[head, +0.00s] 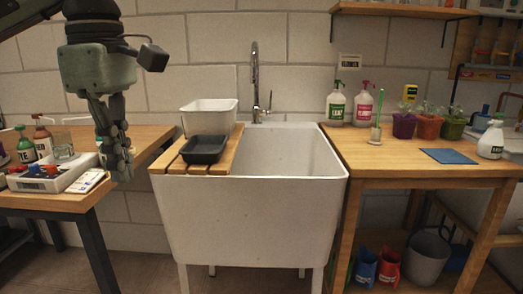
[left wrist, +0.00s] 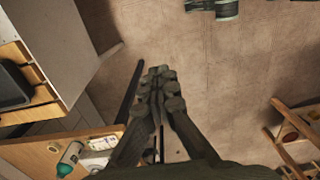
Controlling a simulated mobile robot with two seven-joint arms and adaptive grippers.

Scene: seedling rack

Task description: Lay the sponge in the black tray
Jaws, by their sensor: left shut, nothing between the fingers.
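The black tray (head: 205,149) sits on a slatted wooden board (head: 228,160) across the left part of the sink; part of it shows at the left edge of the left wrist view (left wrist: 13,84). I cannot make out a sponge with certainty in either view. My left gripper (head: 120,166) hangs fingers down in front of the left table's right end, left of the tray. In the left wrist view its fingers (left wrist: 158,86) are together and empty, with floor beyond. My right gripper does not show.
A white basin (head: 209,117) stands behind the tray. The left table (head: 70,202) holds bottles, a glass and a white tray-like item (head: 55,181). The right table (head: 400,160) holds bottles, potted seedlings and a flat blue piece (head: 449,156). The sink (head: 250,222) stands between them.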

